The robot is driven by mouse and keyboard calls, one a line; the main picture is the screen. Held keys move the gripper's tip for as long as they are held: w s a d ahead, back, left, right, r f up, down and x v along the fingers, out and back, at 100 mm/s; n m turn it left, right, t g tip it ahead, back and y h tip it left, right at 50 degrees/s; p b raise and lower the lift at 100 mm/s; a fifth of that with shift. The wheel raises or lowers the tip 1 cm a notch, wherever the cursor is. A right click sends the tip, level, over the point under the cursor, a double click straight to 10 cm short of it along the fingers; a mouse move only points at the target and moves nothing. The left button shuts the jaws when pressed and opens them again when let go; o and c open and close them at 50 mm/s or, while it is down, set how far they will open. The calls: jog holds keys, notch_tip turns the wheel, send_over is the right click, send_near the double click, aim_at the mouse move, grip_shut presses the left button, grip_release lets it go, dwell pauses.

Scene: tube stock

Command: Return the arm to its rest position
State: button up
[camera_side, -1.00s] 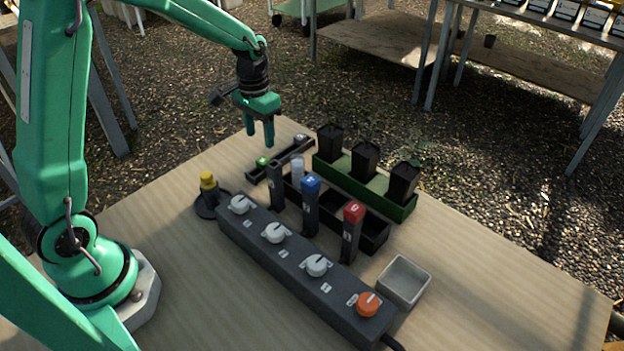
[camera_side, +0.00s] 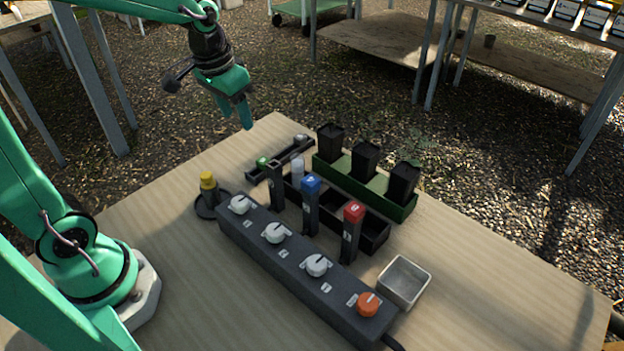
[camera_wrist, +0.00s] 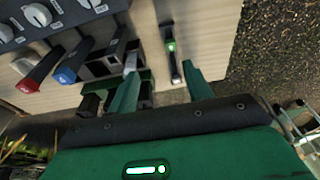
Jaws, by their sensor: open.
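My gripper (camera_side: 238,112) is in the air above the far left part of the table (camera_side: 160,250), tilted, with nothing between its fingers. In the wrist view its two green fingers (camera_wrist: 160,92) stand apart, and the table shows beyond them. My arm reaches in from the left of the side view. The gripper is clear of every object on the table.
A dark control box (camera_side: 290,262) with several knobs crosses the table. A grey bin (camera_side: 405,281) sits right; a yellow-topped piece (camera_side: 208,185) left.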

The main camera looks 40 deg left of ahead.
jog(key=s+d+r+t, duration=0.1)
jog(key=s+r, duration=0.1)
jog(key=s, duration=0.4)
jog(key=s+d+r+t, duration=0.1)
jog(key=s+r+t, duration=0.1)
jog(key=s, duration=0.5)
jog(key=shift+d+r, duration=0.3)
jog(key=shift+r, duration=0.1)
dwell(0.5)
